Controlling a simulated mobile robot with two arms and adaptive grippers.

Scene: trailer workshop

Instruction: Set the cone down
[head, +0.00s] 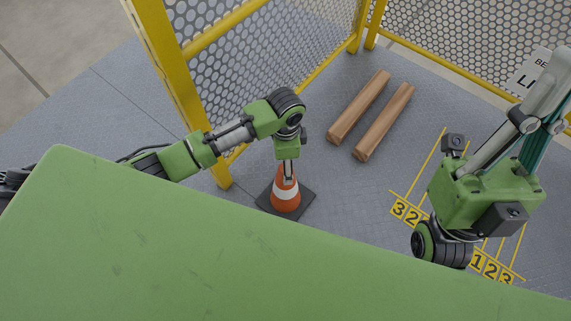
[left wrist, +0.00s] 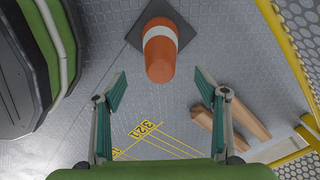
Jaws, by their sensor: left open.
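The orange cone (head: 286,199) with a white band stands upright on its dark square base, on the grey floor beside the yellow fence post. In the left wrist view the cone (left wrist: 160,58) is at the top middle, its tip pointing toward the camera. My left gripper (head: 288,176) is just above the cone's top in the head view. In the left wrist view the left gripper (left wrist: 161,88) has its fingers wide apart, with clear gaps on both sides of the cone. My right gripper (head: 545,115) points up at the right; its finger gap is unclear.
Two wooden beams (head: 371,120) lie on the floor behind and right of the cone. Yellow numbered floor markings (head: 407,211) are at the right. Yellow mesh fencing (head: 270,50) bounds the back and left. Floor between cone and markings is clear.

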